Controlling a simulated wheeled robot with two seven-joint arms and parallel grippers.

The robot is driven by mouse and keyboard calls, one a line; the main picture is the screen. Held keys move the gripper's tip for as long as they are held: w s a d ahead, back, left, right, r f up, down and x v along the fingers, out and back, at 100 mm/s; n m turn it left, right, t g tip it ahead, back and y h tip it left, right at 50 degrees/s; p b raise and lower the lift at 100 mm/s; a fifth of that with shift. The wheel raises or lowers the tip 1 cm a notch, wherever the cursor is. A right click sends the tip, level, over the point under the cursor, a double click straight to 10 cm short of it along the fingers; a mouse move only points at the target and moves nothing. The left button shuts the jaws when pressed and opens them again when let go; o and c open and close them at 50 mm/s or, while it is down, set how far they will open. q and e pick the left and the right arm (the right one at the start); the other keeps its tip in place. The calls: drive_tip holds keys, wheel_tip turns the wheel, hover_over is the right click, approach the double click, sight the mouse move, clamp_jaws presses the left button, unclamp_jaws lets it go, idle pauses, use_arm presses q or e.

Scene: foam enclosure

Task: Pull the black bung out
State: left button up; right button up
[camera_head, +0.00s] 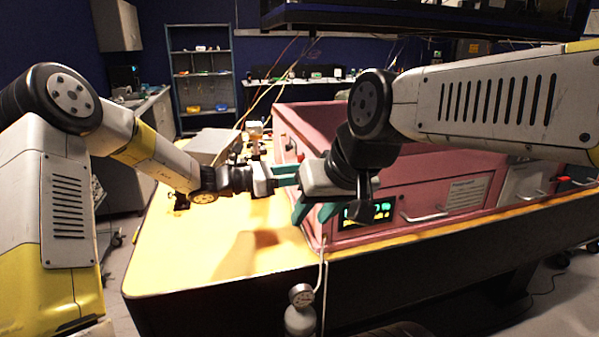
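The pink box-like enclosure (400,196) stands on the yellow-topped table. A small dark round spot (290,146) shows on its left face, above the grippers; I cannot tell whether it is the black bung. My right gripper (314,214) is at the enclosure's near left corner, pointing down, with its teal fingers apart and nothing visible between them. My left gripper (288,175) reaches in from the left, close beside the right gripper, pointing at the enclosure's left face. Its fingertips are partly hidden behind the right gripper, so its opening is unclear.
The yellow table top (215,245) is clear at the front left. A lit display (366,214) and handles are on the enclosure's front. A gas cylinder with a gauge (301,310) stands before the table. A grey box (212,146) and small equipment sit farther back.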

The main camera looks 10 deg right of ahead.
use_arm(q)
clamp_jaws()
idle(1.5)
drive_tip(key=a, duration=0.6)
idle(1.0)
drive_tip(key=shift+s, duration=0.1)
